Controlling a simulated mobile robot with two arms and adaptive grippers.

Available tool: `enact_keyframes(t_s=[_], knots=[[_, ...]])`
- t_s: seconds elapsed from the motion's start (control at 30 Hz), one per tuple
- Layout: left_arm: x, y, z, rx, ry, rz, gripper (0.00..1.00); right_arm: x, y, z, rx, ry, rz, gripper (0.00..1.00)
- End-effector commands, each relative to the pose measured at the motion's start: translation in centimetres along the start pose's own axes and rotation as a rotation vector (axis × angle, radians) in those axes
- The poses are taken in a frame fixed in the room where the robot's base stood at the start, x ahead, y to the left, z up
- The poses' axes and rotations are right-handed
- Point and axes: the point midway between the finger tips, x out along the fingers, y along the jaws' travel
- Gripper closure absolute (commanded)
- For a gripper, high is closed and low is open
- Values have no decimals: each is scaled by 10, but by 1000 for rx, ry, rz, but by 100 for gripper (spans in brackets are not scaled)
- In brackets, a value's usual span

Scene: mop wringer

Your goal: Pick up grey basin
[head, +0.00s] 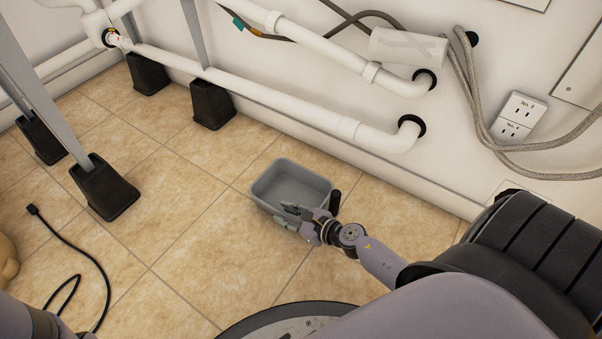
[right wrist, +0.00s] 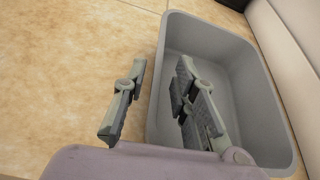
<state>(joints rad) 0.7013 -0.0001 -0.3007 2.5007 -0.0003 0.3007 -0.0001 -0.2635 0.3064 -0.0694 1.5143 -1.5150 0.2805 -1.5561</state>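The grey basin (head: 283,178) is an open, empty rectangular tub on the tiled floor near the wall in the head view. In the right wrist view the basin (right wrist: 228,55) fills the right half. My right gripper (head: 301,212) is at the basin's near side. In the right wrist view the right gripper (right wrist: 155,103) is open, with one finger outside the basin and the other over its inside, the near rim lying between them. I cannot tell whether either finger touches the wall. My left gripper is not in view.
White pipes (head: 270,101) run along the wall behind the basin. Metal legs with black feet (head: 105,187) stand at the left. A black cable (head: 98,262) lies on the floor at lower left. The tiles left of the basin are clear.

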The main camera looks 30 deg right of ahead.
Motion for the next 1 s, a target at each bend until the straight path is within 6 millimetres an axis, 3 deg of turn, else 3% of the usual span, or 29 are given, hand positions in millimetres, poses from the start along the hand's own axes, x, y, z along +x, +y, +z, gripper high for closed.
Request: enact_keyframes(t_s=[0.13,0.43,0.8,1.0], knots=[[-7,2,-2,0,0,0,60,20,1,-2,2,0,1,74],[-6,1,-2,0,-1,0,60,22,1,-1,1,1,2,75],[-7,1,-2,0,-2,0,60,22,1,-1,1,1,1,100],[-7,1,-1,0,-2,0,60,22,1,-1,1,1,1,100]])
